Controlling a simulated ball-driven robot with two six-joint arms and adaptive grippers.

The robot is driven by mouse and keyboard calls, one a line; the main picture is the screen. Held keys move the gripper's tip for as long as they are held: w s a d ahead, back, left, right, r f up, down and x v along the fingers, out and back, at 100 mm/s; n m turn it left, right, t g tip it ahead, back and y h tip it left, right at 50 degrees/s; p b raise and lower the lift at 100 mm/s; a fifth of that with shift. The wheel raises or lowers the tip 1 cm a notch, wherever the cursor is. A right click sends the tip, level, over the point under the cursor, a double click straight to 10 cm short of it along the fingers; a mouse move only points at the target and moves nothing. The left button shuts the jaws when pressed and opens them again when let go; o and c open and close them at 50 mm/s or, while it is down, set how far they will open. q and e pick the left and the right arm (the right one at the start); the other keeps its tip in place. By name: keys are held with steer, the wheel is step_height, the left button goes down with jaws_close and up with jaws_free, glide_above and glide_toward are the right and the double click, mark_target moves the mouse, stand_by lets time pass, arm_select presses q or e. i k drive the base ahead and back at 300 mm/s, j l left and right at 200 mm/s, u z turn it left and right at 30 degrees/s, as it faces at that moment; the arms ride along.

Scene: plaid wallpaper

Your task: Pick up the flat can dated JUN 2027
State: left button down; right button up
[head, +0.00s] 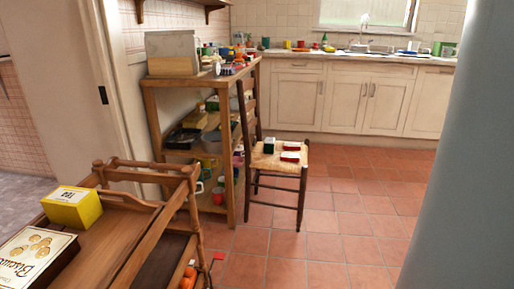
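No can with a readable JUN 2027 date shows in the head view. Two small, low red items with pale tops, a front one (290,157) and a back one (293,146), lie on the woven seat of a wooden chair (275,165). A small dark green item with a pale top (269,146) stands beside them. They are too small to tell whether they are flat cans, and no dates can be read. Neither of my grippers is in view.
A wooden trolley (120,240) at lower left holds a yellow box (73,207) and a biscuit box (35,258). A crowded wooden shelf (235,185) stands left of the chair. Red tile floor (340,215) is open right of the chair. Cabinets (295,98) line the back.

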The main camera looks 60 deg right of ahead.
mark_target(293, 146)
steer(key=l+z, duration=0.2)
steer(key=z, duration=0.25)
steer(key=l+z, duration=0.25)
steer(key=z, duration=0.2)
steer(key=i+l+z, duration=0.1)
steer(key=z, duration=0.3)
steer(key=i+l+z, duration=0.2)
steer(key=i+l, duration=0.2)
steer(key=l, duration=0.25)
steer(key=i+l+z, duration=0.25)
steer(key=i+l, duration=0.2)
steer(key=l, duration=0.15)
steer(key=i+u, duration=0.15)
steer(key=u, duration=0.25)
steer(key=i+u, duration=0.1)
steer(key=u, duration=0.25)
